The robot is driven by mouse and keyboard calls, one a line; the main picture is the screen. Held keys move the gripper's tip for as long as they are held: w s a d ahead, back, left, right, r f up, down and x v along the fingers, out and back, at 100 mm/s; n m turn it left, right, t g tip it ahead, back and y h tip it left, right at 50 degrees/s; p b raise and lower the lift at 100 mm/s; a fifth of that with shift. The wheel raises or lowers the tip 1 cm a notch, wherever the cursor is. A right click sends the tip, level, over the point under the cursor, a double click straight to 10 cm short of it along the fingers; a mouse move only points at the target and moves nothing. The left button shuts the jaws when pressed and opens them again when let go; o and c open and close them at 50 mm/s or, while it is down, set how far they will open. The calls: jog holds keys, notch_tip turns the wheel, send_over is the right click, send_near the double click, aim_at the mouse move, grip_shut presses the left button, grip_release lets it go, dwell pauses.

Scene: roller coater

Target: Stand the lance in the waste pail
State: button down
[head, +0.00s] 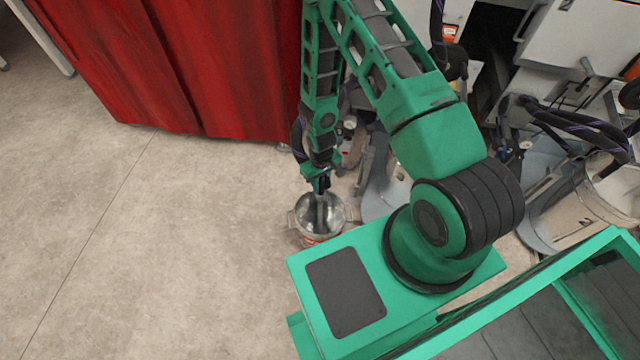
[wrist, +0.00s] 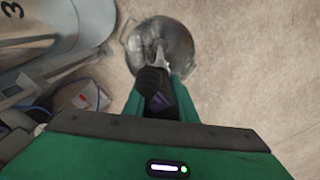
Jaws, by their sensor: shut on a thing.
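The waste pail (head: 337,214) is a round metallic pail with side handles, standing on the floor just beyond my base. In the wrist view the pail (wrist: 182,42) is at the top centre, seen from above. My gripper (head: 318,182) is over the pail, pointing down, and is shut on the lance. The lance (head: 321,208) has a dark grip and a grey lower part reaching down over the pail's opening. In the wrist view the lance (wrist: 153,83) sits between my green fingers (wrist: 158,86), its far end inside the pail's outline. Whether it touches the bottom cannot be told.
A red curtain (head: 220,70) hangs behind and left of the pail. Machinery, hoses and a large pale bucket (head: 590,200) crowd the right. A blue-grey curved thing (head: 385,185) stands close right of the pail. The floor (head: 150,260) at left is clear.

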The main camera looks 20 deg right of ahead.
jog(key=shift+f, duration=0.75)
jog(key=c, duration=1.4)
grip_release()
jog(key=shift+o, duration=0.2)
jog(key=shift+f, duration=0.1)
notch_tip(320, 180, up, 11)
jog(key=shift+f, duration=0.1)
jog(key=shift+w, duration=0.1)
